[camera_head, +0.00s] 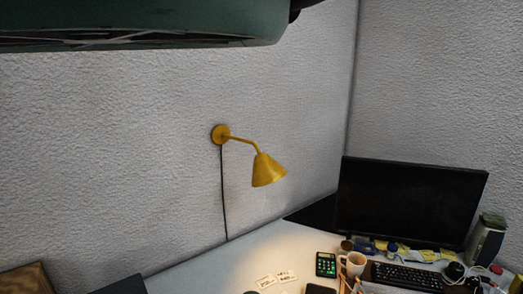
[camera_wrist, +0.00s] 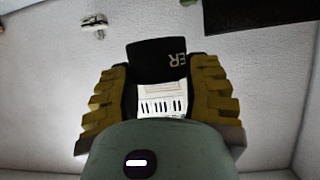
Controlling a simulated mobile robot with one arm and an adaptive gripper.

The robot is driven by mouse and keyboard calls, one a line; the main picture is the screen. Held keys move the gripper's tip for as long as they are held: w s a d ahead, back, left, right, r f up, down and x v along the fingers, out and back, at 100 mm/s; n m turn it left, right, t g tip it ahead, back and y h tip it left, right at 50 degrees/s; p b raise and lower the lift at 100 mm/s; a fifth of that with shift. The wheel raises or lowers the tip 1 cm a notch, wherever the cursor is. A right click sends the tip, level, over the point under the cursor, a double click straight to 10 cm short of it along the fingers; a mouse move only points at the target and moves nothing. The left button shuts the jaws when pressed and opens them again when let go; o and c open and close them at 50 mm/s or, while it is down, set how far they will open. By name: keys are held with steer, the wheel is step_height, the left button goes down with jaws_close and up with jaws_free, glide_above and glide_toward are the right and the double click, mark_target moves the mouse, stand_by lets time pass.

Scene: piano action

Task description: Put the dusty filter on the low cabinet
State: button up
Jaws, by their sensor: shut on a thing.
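My gripper (camera_wrist: 160,92) shows in the wrist view, with a yellow ridged finger on each side. It is shut on a black piece (camera_wrist: 155,60) with pale letters that look like "ER". A white part with dark slots (camera_wrist: 162,104) shows between the fingers; I cannot tell whether it belongs to the held piece. The held piece may be the dusty filter, but no dust is clear. The gripper is not visible in the head view. I cannot identify the low cabinet in either view.
In the head view, a desk (camera_head: 215,270) holds a monitor (camera_head: 408,203), keyboard (camera_head: 408,277), mug (camera_head: 353,264) and calculator (camera_head: 326,264). A yellow lamp (camera_head: 267,171) sticks out from the wall above it. A brown wooden edge (camera_head: 27,280) shows at lower left.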

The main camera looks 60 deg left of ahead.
step_height(320, 180, up, 20)
steer(key=p, duration=1.8)
steer(key=shift+f, duration=0.15)
